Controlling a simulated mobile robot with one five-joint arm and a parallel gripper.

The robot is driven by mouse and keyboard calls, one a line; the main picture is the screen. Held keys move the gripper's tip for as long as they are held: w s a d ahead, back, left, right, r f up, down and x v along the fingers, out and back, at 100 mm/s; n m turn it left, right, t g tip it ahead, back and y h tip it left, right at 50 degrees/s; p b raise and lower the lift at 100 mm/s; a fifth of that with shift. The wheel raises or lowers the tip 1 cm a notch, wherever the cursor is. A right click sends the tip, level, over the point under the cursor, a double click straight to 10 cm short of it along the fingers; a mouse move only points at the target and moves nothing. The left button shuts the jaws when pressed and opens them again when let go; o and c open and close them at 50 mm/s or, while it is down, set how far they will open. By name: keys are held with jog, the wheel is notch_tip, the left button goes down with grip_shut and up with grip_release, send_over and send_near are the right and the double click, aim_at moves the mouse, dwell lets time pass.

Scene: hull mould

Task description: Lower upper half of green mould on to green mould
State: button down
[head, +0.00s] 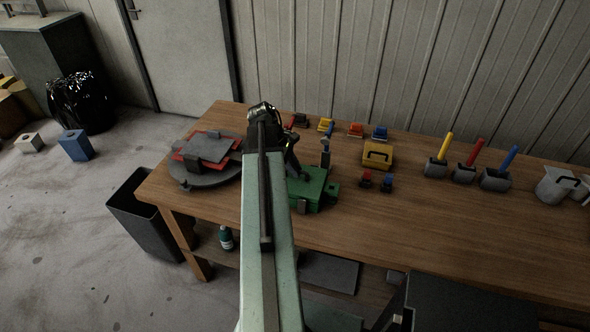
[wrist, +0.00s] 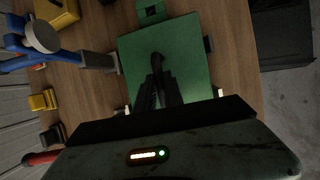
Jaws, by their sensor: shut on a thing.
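The green mould (head: 322,198) stands on the wooden bench, just right of my arm in the head view. Its upper half is a flat green plate with a dark handle (wrist: 158,62) in the wrist view. My gripper (wrist: 158,88) is shut on that handle; in the head view my gripper (head: 295,172) is partly hidden by my arm. The plate lies over the lower half, whose green tab (wrist: 151,12) sticks out past its edge. I cannot tell whether the halves touch or a small gap is left. A grey upright clamp (head: 325,153) stands at the mould's far side.
A red and grey mould (head: 208,150) sits on a round grey turntable at left. A yellow box (head: 378,155), small coloured blocks and pots with coloured handles stand right and behind. A black bin (head: 146,212) stands by the bench.

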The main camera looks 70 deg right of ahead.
jog(key=shift+f, duration=0.15)
dwell(0.3)
jog(key=c, duration=1.4)
grip_release()
jog(key=shift+o, duration=0.2)
jog(key=p+v, duration=0.7)
jog(key=v, duration=0.1)
